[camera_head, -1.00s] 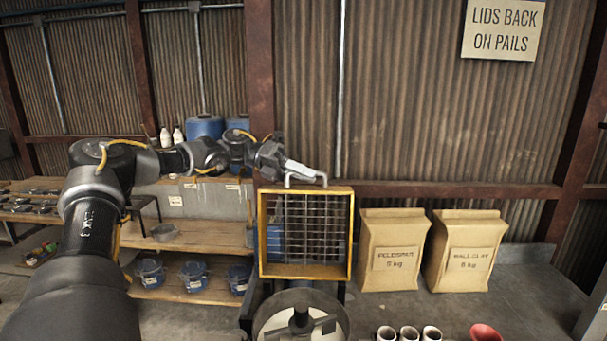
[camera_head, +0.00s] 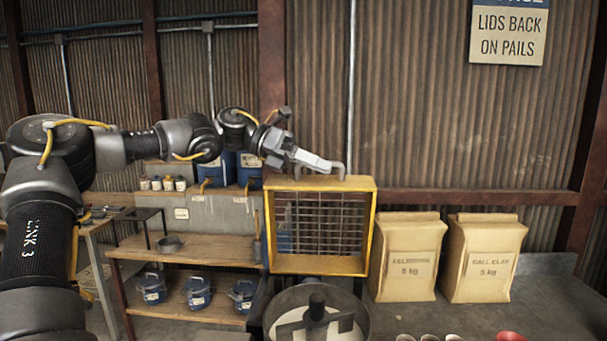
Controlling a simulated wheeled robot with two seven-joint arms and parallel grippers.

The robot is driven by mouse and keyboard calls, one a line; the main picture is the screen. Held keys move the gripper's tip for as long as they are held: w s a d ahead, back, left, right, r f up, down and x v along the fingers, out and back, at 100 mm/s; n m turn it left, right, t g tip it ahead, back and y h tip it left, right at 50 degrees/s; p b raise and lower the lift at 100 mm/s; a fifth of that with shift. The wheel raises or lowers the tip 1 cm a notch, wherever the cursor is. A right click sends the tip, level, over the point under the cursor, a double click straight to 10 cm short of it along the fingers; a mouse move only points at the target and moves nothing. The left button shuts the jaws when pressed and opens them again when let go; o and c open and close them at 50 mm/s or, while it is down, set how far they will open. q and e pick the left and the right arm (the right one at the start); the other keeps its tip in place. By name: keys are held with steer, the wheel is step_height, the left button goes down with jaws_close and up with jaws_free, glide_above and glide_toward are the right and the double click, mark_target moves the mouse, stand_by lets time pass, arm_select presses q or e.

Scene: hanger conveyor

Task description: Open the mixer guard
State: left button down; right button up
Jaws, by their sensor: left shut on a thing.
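The mixer guard (camera_head: 370,222) is a yellow frame with a grey wire grid, standing raised and near upright behind the mixer bowl. A grey handle (camera_head: 342,168) sits on its top edge. My left gripper (camera_head: 330,166) reaches in from the left and is shut on that handle. The mixer bowl (camera_head: 362,318) below is uncovered, with a dark hub and grey paddle and pale contents. Its lower part is cut off by the picture's edge. My right gripper is not in view.
Two paper sacks (camera_head: 408,258) (camera_head: 484,258) stand on the grey bench to the right. Several cups (camera_head: 428,337) and a red bowl (camera_head: 508,336) show at the bottom edge. A wooden shelf (camera_head: 190,255) with blue pails stands at the left. A corrugated wall (camera_head: 440,100) closes the back.

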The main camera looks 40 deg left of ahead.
mark_target(270, 177)
arm_select(q)
steer(key=c, duration=1.8)
jaws_free()
steer(key=shift+s+d, duration=0.1)
steer(key=o, duration=0.3)
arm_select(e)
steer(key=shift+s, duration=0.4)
